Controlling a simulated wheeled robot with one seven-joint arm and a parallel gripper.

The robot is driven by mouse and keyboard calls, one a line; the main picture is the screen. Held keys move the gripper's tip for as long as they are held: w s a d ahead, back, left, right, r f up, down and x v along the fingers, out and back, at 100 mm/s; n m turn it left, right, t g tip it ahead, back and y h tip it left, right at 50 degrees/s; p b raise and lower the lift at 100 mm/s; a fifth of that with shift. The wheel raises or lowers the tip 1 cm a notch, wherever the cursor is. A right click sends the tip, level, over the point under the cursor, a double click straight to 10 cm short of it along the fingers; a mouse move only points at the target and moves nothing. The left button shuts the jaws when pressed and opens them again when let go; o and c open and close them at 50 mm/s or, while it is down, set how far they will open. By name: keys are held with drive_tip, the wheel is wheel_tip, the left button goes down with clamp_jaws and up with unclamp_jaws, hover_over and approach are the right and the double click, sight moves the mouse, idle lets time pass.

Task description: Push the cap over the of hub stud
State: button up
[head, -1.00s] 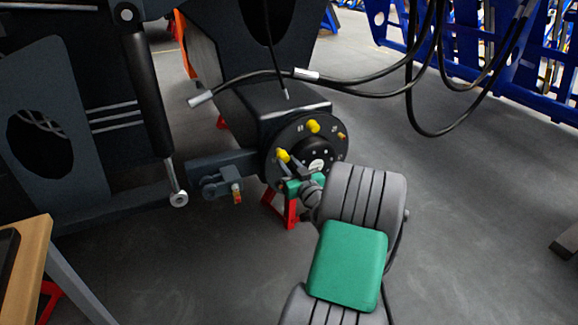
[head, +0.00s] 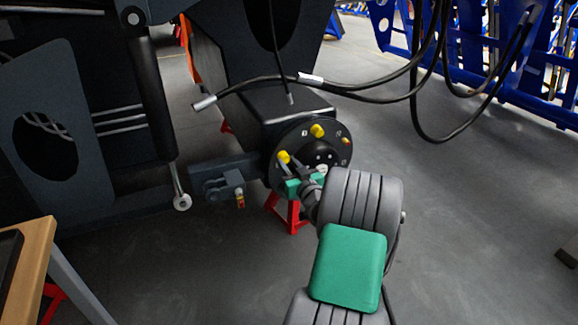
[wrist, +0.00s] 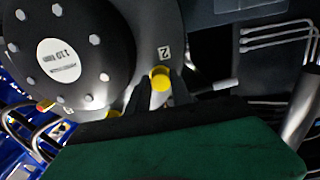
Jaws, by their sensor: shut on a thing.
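The dark round hub (head: 322,156) sits on the end of the chassis axle; its domed centre (wrist: 66,55) fills the upper left of the wrist view. My gripper (head: 284,164) is at the hub's lower left edge, shut on a yellow cap (head: 283,156). In the wrist view the cap (wrist: 160,79) sits between the two dark fingertips, by a plate marked 2. The stud behind this cap is hidden, so I cannot tell how far on it is. Another yellow cap (head: 317,131) is at the hub's top.
An orange-tipped part (head: 346,140) is at the hub's right edge. A red stand (head: 290,212) is under the axle. Black hoses (head: 375,94) hang above and to the right. A bracket with a pin (head: 226,186) is left of the hub. Open floor lies to the right.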

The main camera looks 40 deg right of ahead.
drive_tip(key=o, duration=1.1)
drive_tip(key=shift+c, duration=0.2)
drive_tip(key=b+v, duration=0.2)
drive_tip(key=v, duration=0.3)
